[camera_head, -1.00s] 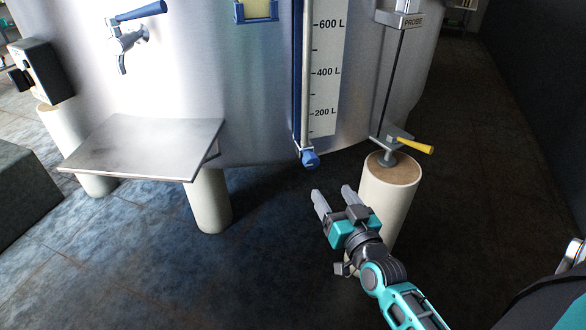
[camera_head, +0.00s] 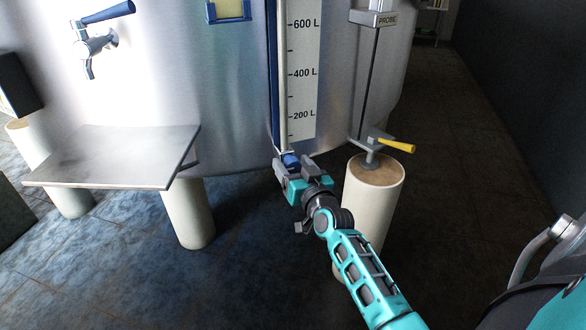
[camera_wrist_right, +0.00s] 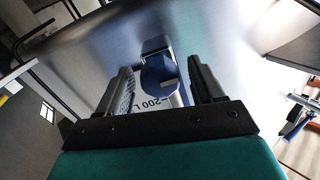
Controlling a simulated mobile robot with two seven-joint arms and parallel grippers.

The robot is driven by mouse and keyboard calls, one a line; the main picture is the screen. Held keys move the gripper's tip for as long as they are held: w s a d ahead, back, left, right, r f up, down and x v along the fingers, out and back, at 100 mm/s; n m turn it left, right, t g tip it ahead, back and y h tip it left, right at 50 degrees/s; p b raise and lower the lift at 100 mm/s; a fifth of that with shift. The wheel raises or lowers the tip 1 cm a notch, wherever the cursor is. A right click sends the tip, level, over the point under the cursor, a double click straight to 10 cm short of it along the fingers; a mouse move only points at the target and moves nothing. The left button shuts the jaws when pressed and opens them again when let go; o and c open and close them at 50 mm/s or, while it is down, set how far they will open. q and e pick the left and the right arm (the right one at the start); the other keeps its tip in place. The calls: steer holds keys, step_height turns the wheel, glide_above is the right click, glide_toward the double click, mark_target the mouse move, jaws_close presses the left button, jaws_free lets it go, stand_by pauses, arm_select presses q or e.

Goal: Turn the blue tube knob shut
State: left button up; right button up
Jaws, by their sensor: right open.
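The blue tube knob (camera_head: 290,160) sits at the foot of the sight tube (camera_head: 282,80) on the steel tank. My right gripper (camera_head: 293,168) is at the knob in the head view and partly covers it. In the right wrist view the knob (camera_wrist_right: 158,78) lies between the two open fingers of the gripper (camera_wrist_right: 165,88). There is a gap on each side, and I see no clear contact. My left gripper is not in view.
A steel shelf (camera_head: 120,155) and a blue-handled tap (camera_head: 95,40) are at the left. The floor (camera_head: 260,270) below is clear.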

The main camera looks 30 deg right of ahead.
steer(key=shift+w, duration=0.2)
steer(key=c, duration=1)
